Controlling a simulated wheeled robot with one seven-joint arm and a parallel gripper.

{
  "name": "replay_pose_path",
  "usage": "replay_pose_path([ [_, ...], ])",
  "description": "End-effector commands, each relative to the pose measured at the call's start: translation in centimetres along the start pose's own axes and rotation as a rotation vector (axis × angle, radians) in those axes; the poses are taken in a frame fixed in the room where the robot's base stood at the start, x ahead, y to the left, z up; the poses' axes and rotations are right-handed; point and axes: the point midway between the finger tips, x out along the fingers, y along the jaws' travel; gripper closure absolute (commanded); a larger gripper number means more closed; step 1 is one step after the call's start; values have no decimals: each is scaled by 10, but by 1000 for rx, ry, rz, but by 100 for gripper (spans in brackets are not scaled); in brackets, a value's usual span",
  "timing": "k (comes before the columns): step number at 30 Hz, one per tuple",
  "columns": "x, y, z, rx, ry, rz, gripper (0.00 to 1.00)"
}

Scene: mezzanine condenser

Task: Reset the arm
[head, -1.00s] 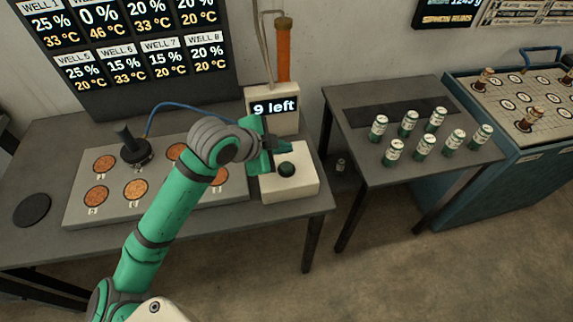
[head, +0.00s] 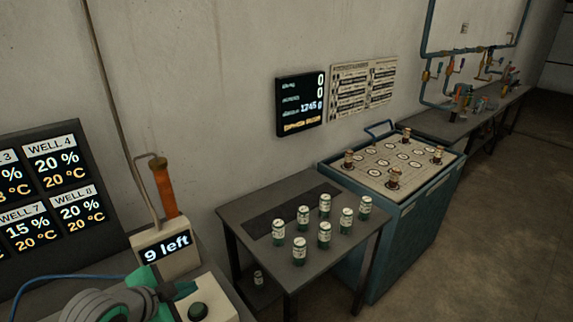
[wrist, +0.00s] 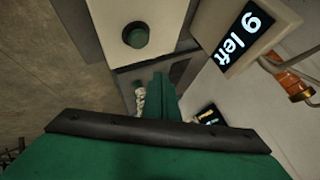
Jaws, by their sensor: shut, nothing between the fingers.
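My gripper (wrist: 163,90) is shut and empty, its green fingers pressed together in the wrist view. It is beside the dispenser (head: 158,262), whose display reads "9 left". The white box with a dark green button (head: 198,311) is just to the right of the gripper in the head view. The button also shows in the wrist view (wrist: 135,35), above the fingers in the picture and apart from them. Most of my arm is cut off at the lower left of the head view.
A bench with pipes (head: 490,110) stands far right. Floor at right is clear.

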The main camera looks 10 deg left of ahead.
Motion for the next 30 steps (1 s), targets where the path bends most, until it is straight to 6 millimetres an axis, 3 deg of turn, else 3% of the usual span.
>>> replay_pose_path([
  [5,15,-3,-41,-31,109,-44,100],
  [12,35,-8,-133,-165,380,-158,100],
  [18,42,-2,-189,-318,574,-227,100],
  [24,49,14,-224,-493,722,-273,100],
  [30,58,43,-239,-676,816,-305,100],
])
